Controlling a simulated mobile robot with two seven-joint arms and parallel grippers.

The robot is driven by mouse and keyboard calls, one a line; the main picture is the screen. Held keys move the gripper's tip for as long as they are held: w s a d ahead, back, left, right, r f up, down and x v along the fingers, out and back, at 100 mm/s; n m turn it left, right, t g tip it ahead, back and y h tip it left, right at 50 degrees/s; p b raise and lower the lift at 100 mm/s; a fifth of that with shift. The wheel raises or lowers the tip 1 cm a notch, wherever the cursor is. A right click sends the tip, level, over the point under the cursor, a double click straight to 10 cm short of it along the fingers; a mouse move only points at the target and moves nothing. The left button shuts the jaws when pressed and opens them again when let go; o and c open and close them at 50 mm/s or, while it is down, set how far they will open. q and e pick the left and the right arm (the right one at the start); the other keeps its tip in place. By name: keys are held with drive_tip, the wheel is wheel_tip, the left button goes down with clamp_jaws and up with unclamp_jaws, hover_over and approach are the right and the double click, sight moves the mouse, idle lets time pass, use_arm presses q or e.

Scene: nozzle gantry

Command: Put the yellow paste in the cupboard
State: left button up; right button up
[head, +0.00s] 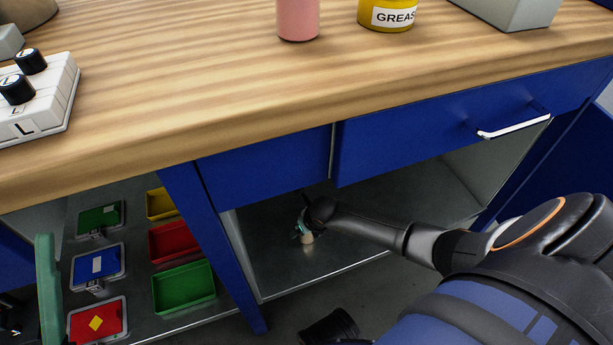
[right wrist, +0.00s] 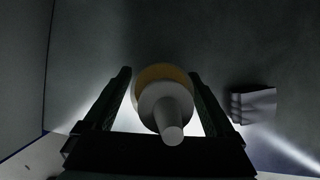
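The yellow paste (right wrist: 163,76) stands between my right gripper's fingers in the right wrist view, its pale nozzle toward the camera. The fingertips meet its sides. In the head view its small pale end (head: 307,239) shows below the gripper, low over the cupboard floor; I cannot tell if it touches. My right gripper (head: 303,226) is inside the open cupboard (head: 350,235) below the blue drawers and appears shut on the paste; my arm and the dark interior hide part of it.
A yellow grease tub (head: 385,14) and a pink bottle (head: 297,18) stand on the wooden worktop (head: 200,90). Coloured bins (head: 183,288) sit in the left bay, beyond a blue upright. A drawer handle (head: 515,128) juts out above my arm. A grey block (right wrist: 252,105) lies nearby.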

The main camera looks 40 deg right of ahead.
use_arm(q)
wheel_tip(320, 180, up, 8)
drive_tip(key=p, duration=0.7)
drive_tip(key=shift+s+a+t, duration=0.25)
drive_tip(key=shift+a+t, duration=0.05)
drive_tip(key=shift+a, duration=0.15)
use_arm(e)
drive_tip(key=v, duration=1.2)
use_arm(q)
drive_tip(key=shift+n, duration=0.3)
use_arm(e)
drive_tip(key=shift+r, duration=0.15)
